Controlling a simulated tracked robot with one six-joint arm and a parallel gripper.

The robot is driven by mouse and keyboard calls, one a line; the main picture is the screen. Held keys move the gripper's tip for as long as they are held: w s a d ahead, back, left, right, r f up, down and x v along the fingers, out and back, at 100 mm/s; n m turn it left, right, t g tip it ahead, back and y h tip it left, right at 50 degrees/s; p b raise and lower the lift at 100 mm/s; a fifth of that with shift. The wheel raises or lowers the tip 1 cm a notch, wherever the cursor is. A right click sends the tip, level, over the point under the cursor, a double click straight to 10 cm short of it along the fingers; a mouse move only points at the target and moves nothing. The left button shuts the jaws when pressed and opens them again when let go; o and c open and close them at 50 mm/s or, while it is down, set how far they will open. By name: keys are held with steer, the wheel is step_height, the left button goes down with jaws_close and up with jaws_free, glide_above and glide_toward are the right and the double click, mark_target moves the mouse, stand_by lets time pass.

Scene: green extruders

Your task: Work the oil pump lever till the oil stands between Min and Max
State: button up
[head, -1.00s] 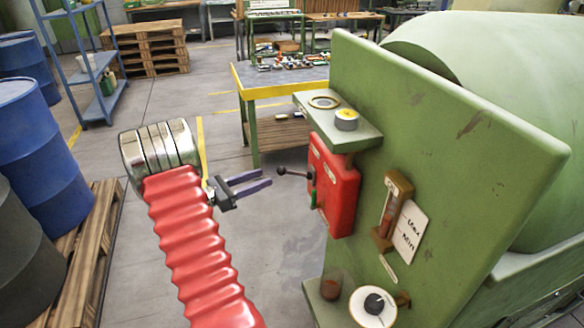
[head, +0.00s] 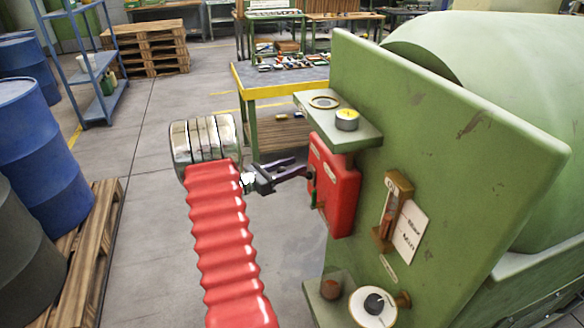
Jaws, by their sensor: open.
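My gripper (head: 299,167) is open, its dark fingers pointing right at the red box (head: 334,186) on the green machine panel. The box's lever, a short rod with a black knob, is now mostly hidden at the fingers. I cannot tell whether they touch it or stand around it. The oil sight gauge (head: 394,208), a brown frame with a glass, is on the panel to the right of the box. A white label (head: 411,234) beside it reads Max above Min. The oil level is too small to read.
A white dial (head: 373,306) and a lower ledge are below. A workbench (head: 280,78) stands behind. The floor left of my arm is free up to the barrels and pallet.

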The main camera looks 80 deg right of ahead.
jaws_close()
stand_by(0.6)
